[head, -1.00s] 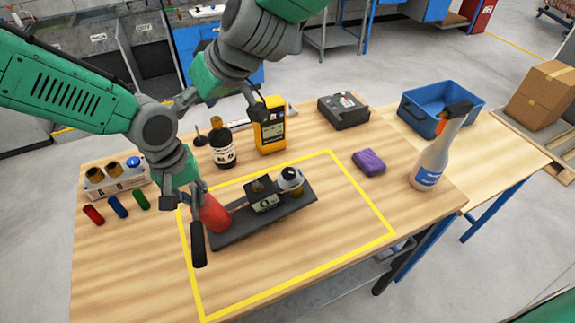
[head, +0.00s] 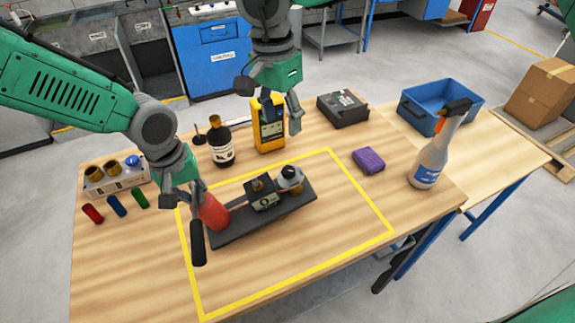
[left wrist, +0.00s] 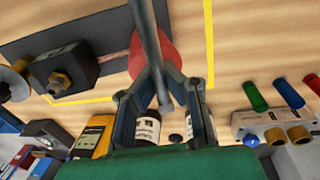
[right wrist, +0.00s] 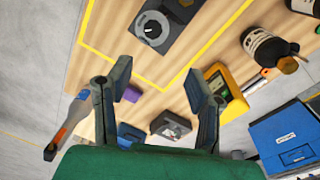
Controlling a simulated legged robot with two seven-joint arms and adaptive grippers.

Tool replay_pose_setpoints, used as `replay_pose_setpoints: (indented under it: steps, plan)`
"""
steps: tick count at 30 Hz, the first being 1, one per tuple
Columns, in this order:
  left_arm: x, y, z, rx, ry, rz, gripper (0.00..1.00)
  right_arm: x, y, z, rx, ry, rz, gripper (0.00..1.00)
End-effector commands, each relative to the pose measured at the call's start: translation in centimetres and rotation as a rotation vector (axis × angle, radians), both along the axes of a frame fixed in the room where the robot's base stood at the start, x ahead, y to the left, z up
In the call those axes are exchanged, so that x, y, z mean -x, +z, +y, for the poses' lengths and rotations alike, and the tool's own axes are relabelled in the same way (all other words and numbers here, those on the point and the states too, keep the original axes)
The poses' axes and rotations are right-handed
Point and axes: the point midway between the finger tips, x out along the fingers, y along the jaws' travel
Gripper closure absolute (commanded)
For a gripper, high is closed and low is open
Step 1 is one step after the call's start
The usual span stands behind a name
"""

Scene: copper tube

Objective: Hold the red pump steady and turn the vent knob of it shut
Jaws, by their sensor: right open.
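The red pump (head: 213,213) is a red cylinder at the left end of a dark base plate (head: 236,228). A grey lever with a black grip (head: 198,244) hangs in front of it. My left gripper (head: 184,196) is at the pump's top; in the left wrist view its fingers (left wrist: 162,82) close in by the red body (left wrist: 150,52), around the lever.
A yellow meter (head: 268,130) stands close under my right gripper, with a dark bottle (head: 221,146) beside it. A purple sponge (head: 368,160) and spray bottle (head: 432,158) stand right. The table's front inside the yellow outline is clear.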

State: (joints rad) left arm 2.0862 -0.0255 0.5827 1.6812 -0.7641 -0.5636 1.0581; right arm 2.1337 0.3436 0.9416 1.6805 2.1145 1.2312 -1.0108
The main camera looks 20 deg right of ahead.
Motion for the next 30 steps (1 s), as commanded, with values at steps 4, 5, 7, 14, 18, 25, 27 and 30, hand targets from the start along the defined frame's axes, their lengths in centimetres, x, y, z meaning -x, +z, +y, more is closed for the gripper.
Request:
replay_pose_setpoints:
  steps: [4,5,7,14,18,25,27,30]
  plan:
    - [-0.1,0.1,0.0,0.002,0.001,-0.003,1.0,0.9,-0.5,-0.1,-0.008,-0.011,0.05,0.53]
    - [-0.1,0.1,0.0,0.002,0.001,-0.003,1.0,1.0,-0.8,-0.1,-0.008,-0.012,0.052,0.53]
    - [-0.2,0.1,0.0,0.002,0.001,-0.003,1.0,1.1,-1.7,-0.2,-0.006,-0.012,0.053,0.53]
    - [-0.2,0.1,0.0,0.002,0.001,-0.003,1.0,1.6,-6.3,-0.4,-0.005,-0.01,0.051,0.53]
    - [-0.2,0.1,0.0,0.002,0.001,-0.003,1.0,1.8,-8.9,-0.5,-0.005,-0.011,0.05,0.53]
    - [-0.1,0.1,0.0,0.002,0.001,-0.004,1.0,2.0,-11.4,-0.7,-0.005,-0.012,0.048,0.53]
    - [-0.1,0.1,0.0,0.002,0.001,-0.004,1.0,2.0,-11.7,-0.7,-0.006,-0.012,0.046,0.53]
    - [-0.1,0.1,0.0,0.002,0.001,-0.004,1.0,2.0,-11.9,-0.7,-0.007,-0.012,0.045,0.53]
